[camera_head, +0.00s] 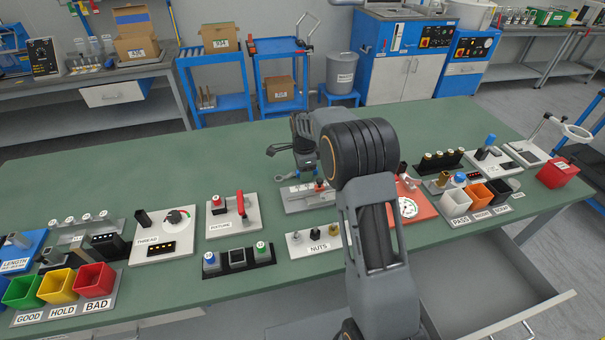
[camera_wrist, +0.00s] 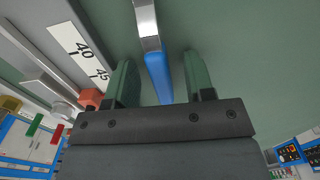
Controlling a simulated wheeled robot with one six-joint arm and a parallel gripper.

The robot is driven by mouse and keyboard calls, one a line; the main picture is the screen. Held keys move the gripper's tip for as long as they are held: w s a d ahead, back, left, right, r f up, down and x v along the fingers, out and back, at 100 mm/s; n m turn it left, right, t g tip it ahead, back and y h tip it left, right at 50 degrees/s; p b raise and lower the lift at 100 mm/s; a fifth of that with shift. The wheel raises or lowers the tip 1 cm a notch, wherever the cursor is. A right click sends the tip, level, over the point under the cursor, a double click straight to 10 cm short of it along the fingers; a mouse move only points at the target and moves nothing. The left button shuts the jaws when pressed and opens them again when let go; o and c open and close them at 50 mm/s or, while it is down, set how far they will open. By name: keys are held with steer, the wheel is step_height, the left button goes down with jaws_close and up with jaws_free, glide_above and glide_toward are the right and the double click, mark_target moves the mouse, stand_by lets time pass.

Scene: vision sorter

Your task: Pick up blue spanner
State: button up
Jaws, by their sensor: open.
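The blue spanner (camera_wrist: 157,72) shows in the wrist view, with a blue handle and a bright metal shaft running up out of the top edge. My gripper (camera_wrist: 160,60) is open, with one green finger on each side of the blue handle. Gaps of green table show between handle and fingers, and neither finger visibly touches it. The handle's near end is hidden behind the gripper body. In the head view my gripper (camera_head: 290,150) is over the middle of the green table, partly hidden by my arm. A small blue and metal piece, probably the spanner (camera_head: 281,178), lies below it.
A scale plate (camera_wrist: 66,40) marked 40 and 45 lies close left of my gripper, with a red block (camera_wrist: 91,98) beside it. The NUTS plate (camera_head: 316,247), fixture plate (camera_head: 225,222) and red plate (camera_head: 420,213) stand nearby. Green table (camera_head: 230,155) behind is clear.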

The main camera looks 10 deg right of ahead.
steer(key=shift+c, duration=0.2)
jaws_close()
steer(key=shift+r, duration=0.1)
steer(key=shift+r, duration=0.55)
step_height(320, 180, up, 2)
steer(key=shift+s+r, duration=0.1)
steer(key=shift+r, duration=0.15)
steer(key=s+r, duration=0.9)
steer(key=s, duration=0.4)
steer(key=shift+s+d+r, duration=0.15)
steer(key=shift+s+d, duration=0.1)
steer(key=shift+s, duration=0.15)
